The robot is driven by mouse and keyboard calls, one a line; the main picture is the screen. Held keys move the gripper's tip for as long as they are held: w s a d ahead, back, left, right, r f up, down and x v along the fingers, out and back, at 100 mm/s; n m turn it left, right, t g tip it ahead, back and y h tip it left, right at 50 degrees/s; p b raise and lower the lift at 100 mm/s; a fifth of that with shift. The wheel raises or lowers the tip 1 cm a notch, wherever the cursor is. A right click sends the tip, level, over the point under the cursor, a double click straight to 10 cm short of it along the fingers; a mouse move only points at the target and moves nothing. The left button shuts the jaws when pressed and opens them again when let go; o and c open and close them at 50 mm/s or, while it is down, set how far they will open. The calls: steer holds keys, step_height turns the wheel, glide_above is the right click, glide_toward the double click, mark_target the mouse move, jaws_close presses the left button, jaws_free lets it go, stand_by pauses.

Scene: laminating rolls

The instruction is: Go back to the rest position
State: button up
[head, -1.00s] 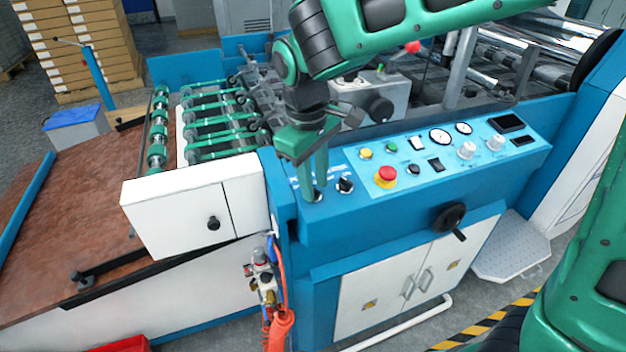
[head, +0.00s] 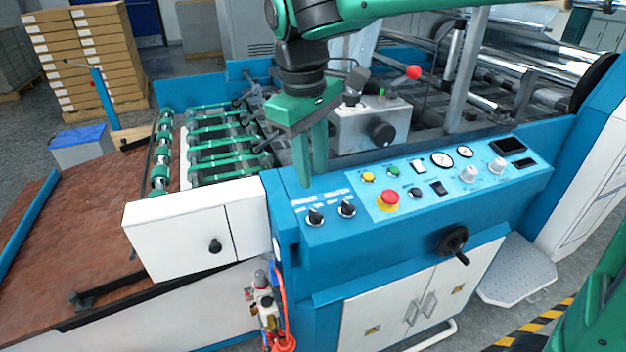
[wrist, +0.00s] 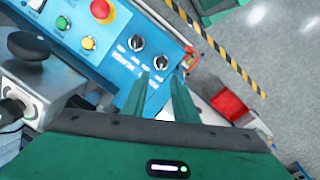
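My gripper (head: 311,180) hangs above the left end of the blue control panel (head: 450,195), fingers pointing down. In the wrist view my gripper (wrist: 160,82) shows two green fingers with a gap between them, and nothing is held. Two black selector knobs, the left one (head: 316,216) and the right one (head: 347,209), sit on the panel just below and in front of the fingertips. The fingers look clear of both knobs. In the wrist view the knobs (wrist: 137,43) (wrist: 160,62) lie just beyond the fingertips.
A red emergency button (head: 390,199) and several other buttons and gauges lie to the right. A grey box with a black knob (head: 383,134) stands behind the panel. Green rollers (head: 215,140) and a white drawer-like box (head: 180,238) are left. Open floor lies beyond the machine's front.

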steer(key=shift+r, duration=0.3)
steer(key=s+d+f+m, duration=0.2)
steer(key=d+m, duration=0.2)
steer(key=d, duration=0.8)
steer(key=s+d+f+m, duration=0.2)
steer(key=d+m, duration=0.1)
steer(key=d, duration=0.9)
steer(key=s+d+f+m, duration=0.4)
steer(key=s+d, duration=0.2)
steer(key=s, duration=0.2)
steer(key=s+d+f+m+y, duration=0.1)
steer(key=s+d+f+m, duration=0.2)
steer(key=s+d, duration=0.3)
steer(key=shift+s+d+f+m+g, duration=0.15)
steer(key=shift+s+f+m+g, duration=0.25)
steer(key=shift+s+m, duration=0.6)
steer(key=shift+s, duration=0.2)
